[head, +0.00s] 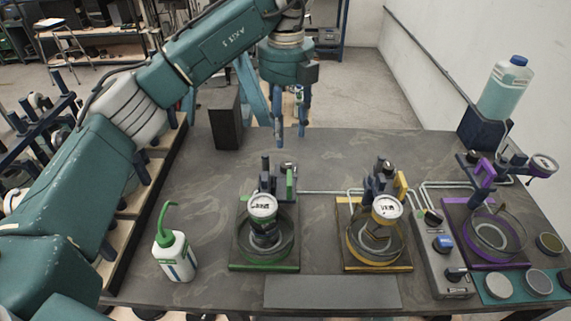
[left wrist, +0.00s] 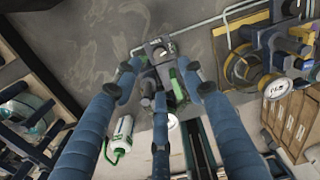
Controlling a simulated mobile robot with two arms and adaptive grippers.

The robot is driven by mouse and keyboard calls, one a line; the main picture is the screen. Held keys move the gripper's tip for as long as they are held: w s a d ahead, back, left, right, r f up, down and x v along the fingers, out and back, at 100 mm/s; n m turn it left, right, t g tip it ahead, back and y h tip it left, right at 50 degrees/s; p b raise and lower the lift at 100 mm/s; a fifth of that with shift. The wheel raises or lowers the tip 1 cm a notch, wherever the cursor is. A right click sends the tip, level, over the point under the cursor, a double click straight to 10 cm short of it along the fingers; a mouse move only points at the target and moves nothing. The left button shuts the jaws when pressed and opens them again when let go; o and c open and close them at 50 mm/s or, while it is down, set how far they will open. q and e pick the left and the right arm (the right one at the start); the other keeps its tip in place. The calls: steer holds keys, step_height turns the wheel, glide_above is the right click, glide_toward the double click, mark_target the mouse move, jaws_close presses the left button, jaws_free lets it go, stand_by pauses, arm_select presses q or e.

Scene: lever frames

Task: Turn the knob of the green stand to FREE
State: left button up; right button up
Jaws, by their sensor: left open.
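The green stand (head: 240,264) stands at the front middle of the table, with a round glass vessel and a white-faced dial gauge (head: 263,206) on it. A dark clamp and a green upright rise at its back, beside a small dark knob (head: 288,168). I cannot read any lettering by the knob. My left gripper (head: 291,138) hangs fingers down, open and empty, above and behind the green stand. In the left wrist view my left gripper (left wrist: 160,84) has its spread fingers around the line of sight to the stand's dark top and green part (left wrist: 180,92), apparently without touching.
The yellow stand (head: 350,262) is right of the green one; the purple stand (head: 463,213) is farther right. A control box (head: 443,258) stands between them. A white wash bottle (head: 174,257) is at the left. A dark block (head: 225,118) stands behind. The back middle is clear.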

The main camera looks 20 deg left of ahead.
mark_target(286, 164)
arm_select(q)
step_height(286, 164, down, 3)
steer(key=shift+s+r+p, duration=0.1)
steer(key=shift+r+p, duration=0.05)
steer(key=shift+p, duration=0.2)
step_height(286, 164, down, 6)
steer(key=shift+r+p, duration=0.1)
steer(key=shift+p, duration=0.65)
steer(key=shift+f, duration=0.7)
arm_select(e)
steer(key=shift+w+a+r, duration=0.15)
steer(key=shift+r, duration=0.45)
steer(key=shift+w+a+r, duration=0.1)
steer(key=shift+r, duration=0.5)
arm_select(q)
jaws_close()
